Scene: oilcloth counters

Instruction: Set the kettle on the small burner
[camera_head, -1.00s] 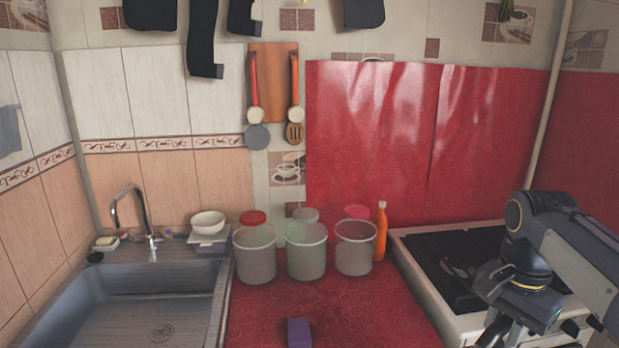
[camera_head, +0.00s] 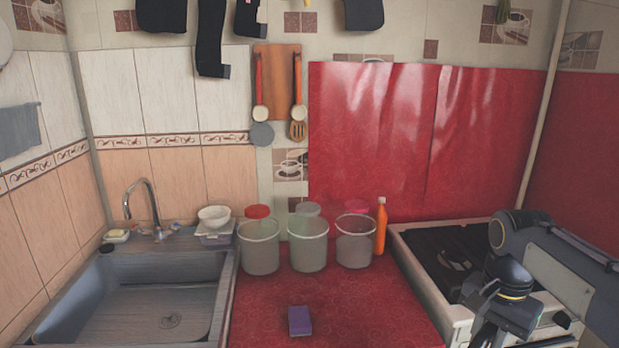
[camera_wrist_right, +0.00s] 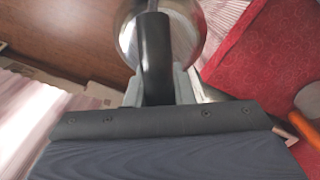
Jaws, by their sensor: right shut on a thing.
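My right gripper (camera_wrist_right: 158,88) is shut on the black handle (camera_wrist_right: 155,55) of a shiny metal kettle (camera_wrist_right: 128,38) in the right wrist view. Only part of the kettle's round body shows behind the handle. In the head view my right arm comes in from the right, in front of the stove; its fingers and the kettle are hidden or below the frame. The stove (camera_head: 408,248) has a white rim and a dark top, partly covered by my arm. I cannot tell the small burner apart. My left gripper is not in view.
A red counter (camera_head: 370,310) lies between the sink (camera_head: 60,305) and the stove. A purple sponge (camera_head: 299,320) lies near its front. Several jars, one a clear jar (camera_head: 308,250), and an orange bottle (camera_head: 381,228) stand at the back. The counter's middle is clear.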

